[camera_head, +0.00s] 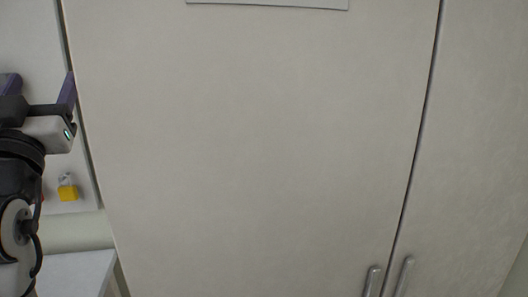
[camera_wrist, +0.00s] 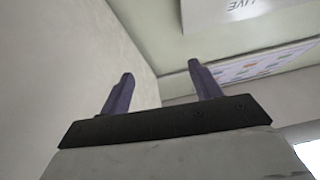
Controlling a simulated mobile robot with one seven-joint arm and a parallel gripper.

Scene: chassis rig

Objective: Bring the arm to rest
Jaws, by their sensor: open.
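My gripper (camera_wrist: 158,82) shows in the wrist view with its two purple fingers spread apart and nothing between them. In the head view my gripper (camera_head: 38,85) is at the left edge, raised, with its fingers pointing up. It is beside the left edge of a large pale cabinet door (camera_head: 250,150). I cannot tell how far it is from the door. Part of my gripper and arm is cut off by the left edge of the head view.
Two metal handles (camera_head: 372,281) (camera_head: 404,276) sit low on adjoining doors. A yellow padlock-like object (camera_head: 67,188) is behind my arm. A pale surface (camera_head: 75,274) lies low at left. The wrist view shows a wall, a lettered panel (camera_wrist: 235,8) and a poster (camera_wrist: 262,63).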

